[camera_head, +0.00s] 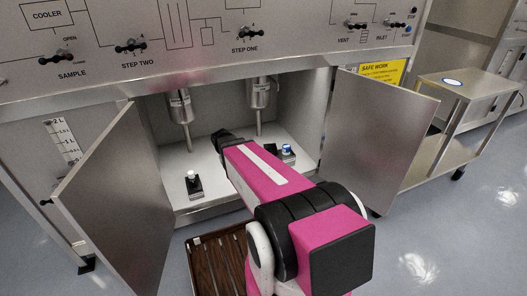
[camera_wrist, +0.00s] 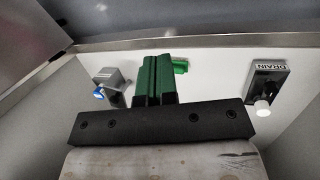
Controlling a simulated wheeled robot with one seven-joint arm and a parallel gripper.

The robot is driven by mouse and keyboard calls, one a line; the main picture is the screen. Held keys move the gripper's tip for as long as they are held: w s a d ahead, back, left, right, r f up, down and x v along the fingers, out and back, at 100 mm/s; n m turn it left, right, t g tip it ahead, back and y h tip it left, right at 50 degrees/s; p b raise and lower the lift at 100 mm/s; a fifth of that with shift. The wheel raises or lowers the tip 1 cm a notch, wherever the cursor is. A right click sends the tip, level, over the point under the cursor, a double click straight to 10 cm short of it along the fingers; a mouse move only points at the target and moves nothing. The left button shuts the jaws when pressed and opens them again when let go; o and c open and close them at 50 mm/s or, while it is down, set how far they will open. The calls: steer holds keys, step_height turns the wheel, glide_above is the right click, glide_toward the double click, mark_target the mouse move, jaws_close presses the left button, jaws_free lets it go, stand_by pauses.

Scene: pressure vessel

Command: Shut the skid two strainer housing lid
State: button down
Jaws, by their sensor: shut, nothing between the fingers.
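My gripper (camera_wrist: 158,76) has green fingers, shut together and empty, in the wrist view. In the head view my arm reaches into the open cabinet, and its black end (camera_head: 222,140) is between two hanging metal cylinders, the left one (camera_head: 180,106) and the right one (camera_head: 258,92). Labels on them are too small to read. I cannot tell whether either is the strainer housing, and no lid can be made out. A small green part (camera_wrist: 181,66) shows beside the fingers; I cannot tell what it belongs to.
A drain valve with a white knob (camera_wrist: 262,108) and a block with a blue knob (camera_wrist: 100,91) stand on the white cabinet floor. The left door (camera_head: 115,185) and right door (camera_head: 372,130) stand open. A brown slatted tray (camera_head: 205,262) lies below; a metal cart (camera_head: 468,88) stands right.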

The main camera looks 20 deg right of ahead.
steer(key=w+d+f+m+g+h, duration=0.1)
steer(key=w+d+f+g+h, duration=0.2)
steer(key=w, duration=0.7)
steer(key=w+d+f+m+h, duration=0.25)
steer(key=w+f+h, duration=0.2)
steer(key=w, duration=0.45)
steer(key=w+d+f+m+g+h, duration=0.15)
steer(key=w+d+h, duration=0.25)
steer(key=w, duration=0.6)
steer(key=x, duration=1.4)
steer(key=shift+s+f+n, duration=0.15)
steer(key=shift+f+n, duration=0.2)
steer(key=shift+n, duration=0.05)
steer(key=shift+a, duration=0.1)
